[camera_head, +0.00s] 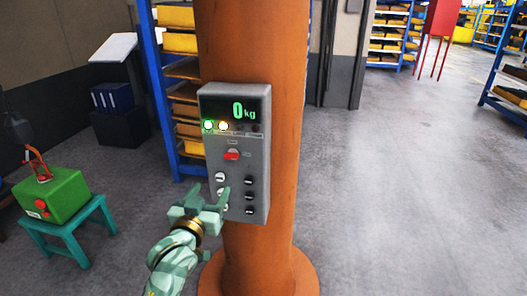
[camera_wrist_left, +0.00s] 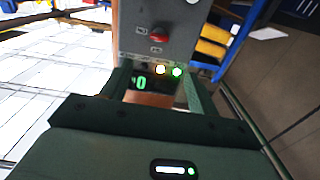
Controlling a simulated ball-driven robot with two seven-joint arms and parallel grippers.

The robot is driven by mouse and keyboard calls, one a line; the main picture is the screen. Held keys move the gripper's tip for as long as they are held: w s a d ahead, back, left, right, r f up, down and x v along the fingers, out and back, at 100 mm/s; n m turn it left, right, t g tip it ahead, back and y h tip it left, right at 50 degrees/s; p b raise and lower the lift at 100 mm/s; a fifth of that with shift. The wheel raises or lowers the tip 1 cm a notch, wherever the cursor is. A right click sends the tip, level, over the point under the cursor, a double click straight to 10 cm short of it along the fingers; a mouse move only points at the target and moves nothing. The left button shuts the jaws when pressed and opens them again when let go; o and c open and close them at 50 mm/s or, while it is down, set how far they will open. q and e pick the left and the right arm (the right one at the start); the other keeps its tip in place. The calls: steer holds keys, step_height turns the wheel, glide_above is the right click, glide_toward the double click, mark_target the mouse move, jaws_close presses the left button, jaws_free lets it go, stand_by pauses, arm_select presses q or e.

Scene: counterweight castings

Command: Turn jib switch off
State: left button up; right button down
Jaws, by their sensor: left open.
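A grey control box (camera_head: 236,190) is fixed to an orange column. Its display (camera_head: 243,111) reads 0 kg, with a green and a yellow-orange lamp lit below. A red switch (camera_head: 232,155) sits mid-panel above several black and white knobs; its labels are too small to read. My left gripper (camera_head: 208,196) is in front of the box's lower left, below the red switch, open and empty, covering part of the lower knobs. In the left wrist view the panel is upside down, with the red switch (camera_wrist_left: 159,35) beyond the open fingers (camera_wrist_left: 155,75). My right gripper is not in view.
The orange column (camera_head: 238,45) stands behind the box. A green box (camera_head: 56,196) sits on a teal stool (camera_head: 75,233) at left. A blue-framed rack (camera_head: 158,90) with yellow bins stands behind the column. The floor at right is clear.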

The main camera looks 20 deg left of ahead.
arm_select(q)
glide_toward(230, 157)
steer(key=b+x, duration=0.1)
steer(key=x, duration=0.7)
steer(key=shift+w+a+f, duration=0.1)
steer(key=shift+w+a, duration=0.1)
steer(key=shift+w, duration=0.5)
steer(key=c, duration=1)
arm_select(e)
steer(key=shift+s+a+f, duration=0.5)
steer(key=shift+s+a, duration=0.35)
